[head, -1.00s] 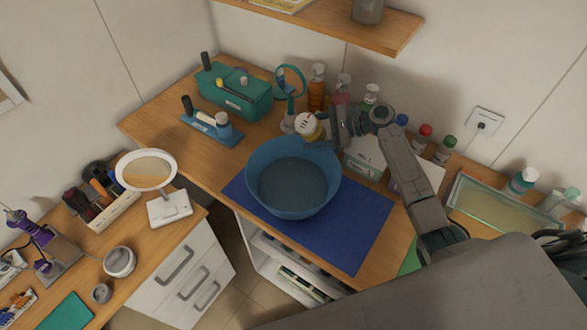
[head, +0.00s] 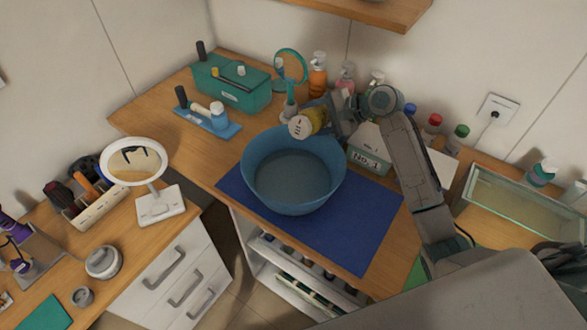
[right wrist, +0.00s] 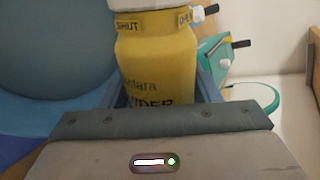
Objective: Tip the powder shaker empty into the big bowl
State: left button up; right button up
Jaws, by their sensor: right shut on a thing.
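The powder shaker has a yellow body (head: 315,117) and a pale cap with dark holes (head: 299,126). My right gripper (head: 326,115) is shut on it and holds it over the far rim of the big blue bowl (head: 262,190). The shaker is tilted, its cap pointing left and down toward the bowl. In the right wrist view the yellow shaker (right wrist: 157,70) sits between the fingers, with "SHUT" printed near its top. No powder stream shows, and the bowl's inside looks plain blue. My left gripper is not in view.
The bowl stands on a dark blue mat (head: 350,230). Behind it are a teal box (head: 232,84), a round teal-framed mirror (head: 291,65), an orange bottle (head: 318,75) and a box marked No.1 (head: 369,158). A glass tray (head: 520,205) lies to the right.

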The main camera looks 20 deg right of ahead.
aim_at(308, 122)
jog(key=shift+s+a+p, duration=0.15)
jog(key=shift+a+p, duration=0.05)
jog(key=shift+p, duration=0.45)
jog(key=shift+s+a+r+n+h+p, duration=0.1)
jog(key=shift+s+a+n+h+p, duration=0.05)
jog(key=shift+n+h+p, duration=0.15)
jog(key=shift+s+a+f+n+t, duration=0.2)
jog(key=shift+s+a+n+t, duration=0.1)
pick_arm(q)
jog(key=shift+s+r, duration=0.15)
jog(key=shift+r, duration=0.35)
pick_arm(e)
jog(key=shift+f+h, duration=0.1)
jog(key=shift+h, duration=0.2)
jog(key=shift+f, duration=0.1)
pick_arm(q)
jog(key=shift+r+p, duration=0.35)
jog(key=shift+p, duration=0.15)
pick_arm(e)
jog(key=shift+a+f+n+t+h, duration=0.1)
jog(key=shift+n+t+h, duration=0.2)
jog(key=shift+n+h, duration=0.1)
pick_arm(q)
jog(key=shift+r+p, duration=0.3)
pick_arm(e)
jog(key=shift+s+a, duration=0.1)
